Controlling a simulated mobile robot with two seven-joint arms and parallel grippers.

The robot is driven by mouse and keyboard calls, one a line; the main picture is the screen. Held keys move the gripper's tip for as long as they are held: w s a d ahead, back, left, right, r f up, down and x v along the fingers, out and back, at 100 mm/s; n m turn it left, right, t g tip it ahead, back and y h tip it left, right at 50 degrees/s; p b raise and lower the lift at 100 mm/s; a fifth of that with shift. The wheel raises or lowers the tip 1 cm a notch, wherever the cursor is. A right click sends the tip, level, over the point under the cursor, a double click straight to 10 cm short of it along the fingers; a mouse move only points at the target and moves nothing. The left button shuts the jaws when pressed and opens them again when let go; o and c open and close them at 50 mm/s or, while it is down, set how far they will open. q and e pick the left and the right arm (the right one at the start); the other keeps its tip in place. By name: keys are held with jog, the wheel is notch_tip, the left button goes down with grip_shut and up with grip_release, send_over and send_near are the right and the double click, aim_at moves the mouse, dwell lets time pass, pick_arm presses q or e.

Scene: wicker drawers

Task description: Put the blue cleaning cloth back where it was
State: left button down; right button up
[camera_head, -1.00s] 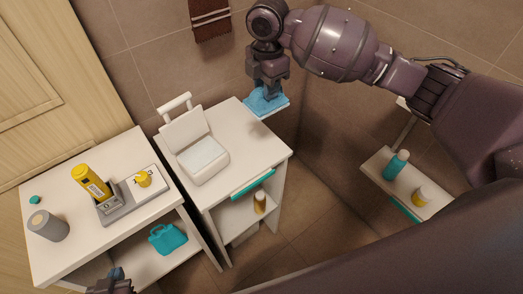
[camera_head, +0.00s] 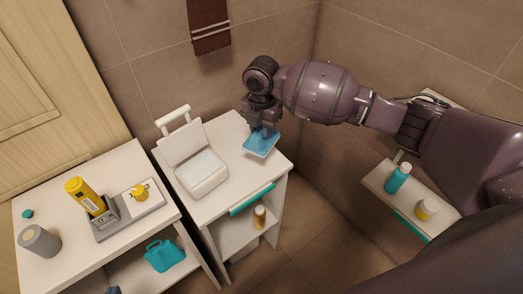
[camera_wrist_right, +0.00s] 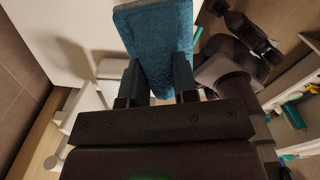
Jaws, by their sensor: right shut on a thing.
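The blue cleaning cloth (camera_head: 260,148) is in my right gripper (camera_head: 264,132), over the right part of the middle white cabinet's top (camera_head: 232,172). A pale edge shows along the cloth's lower side. In the right wrist view the cloth (camera_wrist_right: 158,42) lies flat and long between the two fingers of my right gripper (camera_wrist_right: 157,85). I cannot tell whether the cloth touches the cabinet top.
A white chair-shaped box (camera_head: 198,168) stands left of the cloth. The left cabinet (camera_head: 60,262) carries a yellow bottle (camera_head: 85,195), a grey cup (camera_head: 38,241) and a yellow item (camera_head: 139,193). A wall shelf (camera_head: 415,199) with two bottles is at right. A towel (camera_head: 209,25) hangs behind.

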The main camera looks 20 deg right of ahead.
aim_at(261, 143)
notch_tip(261, 143, down, 6)
jog(key=shift+r, duration=0.1)
pick_arm(q)
jog(key=shift+s+f+b, duration=0.3)
jog(key=shift+f+b, duration=0.1)
jog(key=shift+f, duration=0.35)
pick_arm(e)
jog(key=shift+f, duration=1.65)
pick_arm(q)
jog(key=shift+w, duration=0.1)
pick_arm(e)
jog(key=shift+f, duration=0.15)
jog(key=o, duration=0.9)
pick_arm(q)
jog(key=shift+w, duration=0.1)
jog(key=shift+r, duration=0.1)
